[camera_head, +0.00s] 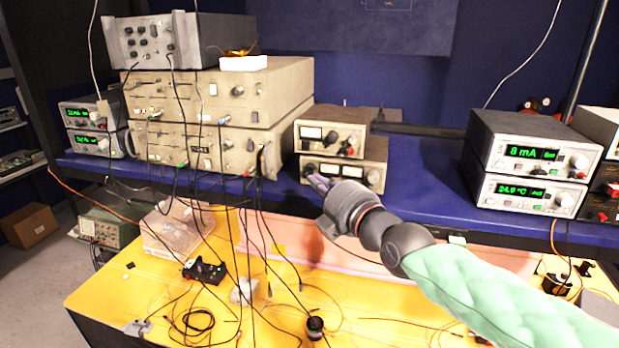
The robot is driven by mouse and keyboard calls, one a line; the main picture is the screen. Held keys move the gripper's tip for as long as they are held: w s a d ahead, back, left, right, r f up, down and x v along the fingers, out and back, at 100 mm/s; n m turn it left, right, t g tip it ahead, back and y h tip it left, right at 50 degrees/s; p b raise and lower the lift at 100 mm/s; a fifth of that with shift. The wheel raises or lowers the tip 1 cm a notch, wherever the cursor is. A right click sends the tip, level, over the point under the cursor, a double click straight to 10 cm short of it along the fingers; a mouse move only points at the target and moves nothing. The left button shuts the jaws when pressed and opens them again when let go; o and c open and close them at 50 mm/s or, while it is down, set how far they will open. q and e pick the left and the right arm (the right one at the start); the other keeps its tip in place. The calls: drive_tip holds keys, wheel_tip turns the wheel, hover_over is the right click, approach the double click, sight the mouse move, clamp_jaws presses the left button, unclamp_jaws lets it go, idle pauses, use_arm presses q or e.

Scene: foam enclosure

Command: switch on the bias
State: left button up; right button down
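My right gripper (322,184) reaches in from the lower right on a green-sleeved arm. Its fingertips are in front of the lower left part of a small beige two-unit instrument stack. The lower unit (372,172) has small meters and knobs and is partly covered by the gripper. I cannot tell whether the fingertips touch the panel or whether the fingers are open. No label reading bias is legible. My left gripper is not in view.
A blue shelf (425,205) carries the instruments. Large beige units (285,100) stand left, with cables hanging in front. A display unit reading 8 mA (530,140) stands right, above one reading 24.9 °C (527,192). Below, a yellow table (110,300) holds wires and small parts.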

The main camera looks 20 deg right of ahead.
drive_tip(key=shift+s+d+f, duration=0.1)
drive_tip(key=shift+s+d, duration=0.1)
drive_tip(key=shift+s, duration=0.3)
drive_tip(key=shift+s+d+f, duration=0.1)
drive_tip(key=shift+s+d, duration=0.05)
drive_tip(key=shift+s, duration=0.3)
drive_tip(key=shift+w+d, duration=0.1)
